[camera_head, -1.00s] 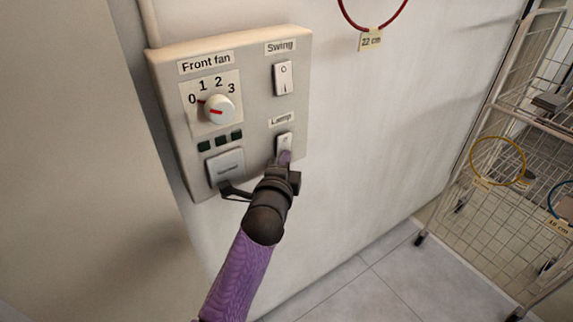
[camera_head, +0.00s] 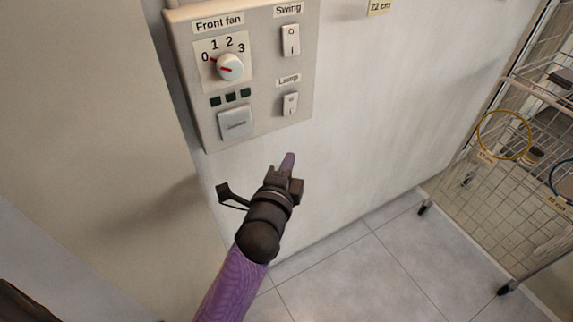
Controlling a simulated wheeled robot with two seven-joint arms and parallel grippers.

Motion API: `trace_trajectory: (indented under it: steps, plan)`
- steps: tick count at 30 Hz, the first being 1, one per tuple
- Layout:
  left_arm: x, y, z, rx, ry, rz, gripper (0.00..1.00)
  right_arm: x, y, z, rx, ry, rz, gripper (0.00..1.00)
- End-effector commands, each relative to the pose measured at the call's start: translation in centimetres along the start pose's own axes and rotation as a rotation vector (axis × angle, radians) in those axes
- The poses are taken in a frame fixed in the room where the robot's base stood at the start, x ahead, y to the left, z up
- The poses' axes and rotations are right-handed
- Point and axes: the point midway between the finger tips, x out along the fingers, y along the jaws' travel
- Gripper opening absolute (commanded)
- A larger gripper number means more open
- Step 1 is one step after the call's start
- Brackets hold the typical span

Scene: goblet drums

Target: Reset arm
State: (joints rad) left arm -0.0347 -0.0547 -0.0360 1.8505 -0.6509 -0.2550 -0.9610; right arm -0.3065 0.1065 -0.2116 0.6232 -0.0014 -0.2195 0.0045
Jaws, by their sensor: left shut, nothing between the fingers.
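My left gripper (camera_head: 287,163) is in front of the white wall, below the control panel (camera_head: 268,112). Its fingers are shut with nothing held, and it stands apart from the panel. The panel has a white "Front fan" knob (camera_head: 230,67) with its red mark toward 0, a "Swing" rocker switch (camera_head: 291,40), a "Lamp" rocker switch (camera_head: 290,104) and a grey push button (camera_head: 235,123). My purple left arm comes in from the bottom. My right gripper is not in view.
A white wire rack on wheels (camera_head: 487,200) stands at the right, with a yellow hoop (camera_head: 505,135) and part of a blue hoop on it. The tiled floor (camera_head: 385,270) between wall and rack is clear. A beige surface (camera_head: 90,120) fills the left side.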

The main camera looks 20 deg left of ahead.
Motion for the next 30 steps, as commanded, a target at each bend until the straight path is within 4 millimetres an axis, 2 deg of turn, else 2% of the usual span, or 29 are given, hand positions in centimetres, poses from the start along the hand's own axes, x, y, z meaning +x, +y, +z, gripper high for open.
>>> trace_trajectory:
  steps: [5,17,20,23,25,26,27,29,30]
  plan:
    - [-1.2,0.1,0.0,0.0,0.0,-0.001,0.0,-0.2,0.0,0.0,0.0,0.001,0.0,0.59]
    - [-1.3,0.1,0.0,0.0,0.0,-0.001,0.0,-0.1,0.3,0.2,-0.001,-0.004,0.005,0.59]
    - [-1.4,1.3,-0.1,-0.02,0.007,0.03,0.0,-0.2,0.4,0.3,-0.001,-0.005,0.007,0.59]
    - [-2.4,7.5,-0.7,-0.14,0.027,0.194,0.0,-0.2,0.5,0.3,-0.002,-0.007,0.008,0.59]
    - [-4.7,14.2,-0.9,-0.278,0.015,0.381,0.0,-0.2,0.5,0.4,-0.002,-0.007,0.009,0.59]
    - [-6.1,17.2,-0.9,-0.343,-0.002,0.467,0.0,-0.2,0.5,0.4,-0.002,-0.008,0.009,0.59]
    - [-8.4,20.9,-0.7,-0.425,-0.039,0.578,0.0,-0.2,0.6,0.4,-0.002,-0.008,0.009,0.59]
    - [-12.4,26.0,0.0,-0.539,-0.117,0.737,0.0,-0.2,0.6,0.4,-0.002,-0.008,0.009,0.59]
    - [-15.5,29.0,0.7,-0.61,-0.186,0.836,0.0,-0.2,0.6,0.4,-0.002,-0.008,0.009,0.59]
